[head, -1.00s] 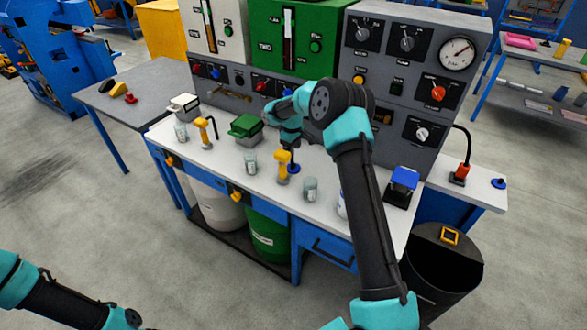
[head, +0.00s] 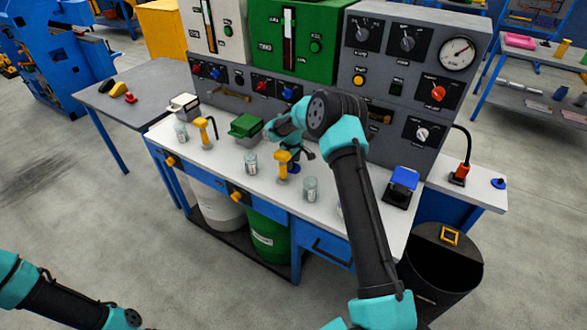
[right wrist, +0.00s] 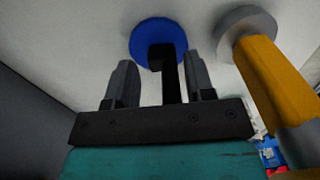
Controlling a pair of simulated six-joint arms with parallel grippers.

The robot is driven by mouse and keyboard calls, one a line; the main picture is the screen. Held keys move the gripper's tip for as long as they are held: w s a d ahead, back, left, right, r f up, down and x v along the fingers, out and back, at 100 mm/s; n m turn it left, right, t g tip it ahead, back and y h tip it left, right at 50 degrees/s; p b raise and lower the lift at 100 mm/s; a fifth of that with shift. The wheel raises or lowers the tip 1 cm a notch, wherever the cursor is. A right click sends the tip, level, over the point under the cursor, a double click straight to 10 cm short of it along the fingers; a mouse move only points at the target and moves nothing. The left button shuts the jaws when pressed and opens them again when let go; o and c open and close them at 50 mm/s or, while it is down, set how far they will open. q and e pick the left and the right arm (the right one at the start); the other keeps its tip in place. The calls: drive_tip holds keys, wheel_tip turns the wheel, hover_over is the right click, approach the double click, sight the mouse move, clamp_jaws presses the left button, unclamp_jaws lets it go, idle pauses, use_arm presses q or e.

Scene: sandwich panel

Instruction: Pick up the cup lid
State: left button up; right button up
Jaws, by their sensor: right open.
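The cup lid, a round blue disc (head: 295,169) with a dark upright part, lies on the white bench top, partly hidden behind a yellow-handled tool (head: 282,166). In the right wrist view the blue disc (right wrist: 143,35) is just beyond my fingers, and a black upright part (right wrist: 168,72) shows between them. My right gripper (head: 304,154) is open, close to the lid; it also shows in the right wrist view (right wrist: 160,80). I cannot tell whether a finger touches the lid. The left gripper is out of view; only part of my left arm shows.
The yellow tool (right wrist: 275,85) on a grey round base stands close beside the right finger. Clear cups (head: 251,163) and (head: 310,189) stand nearby. A green-lidded box (head: 245,126) and the control panel (head: 330,150) are behind. Another blue disc (head: 498,183) lies far right.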

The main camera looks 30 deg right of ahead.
drive_tip(key=shift+f, duration=0.1)
idle(0.4)
clamp_jaws()
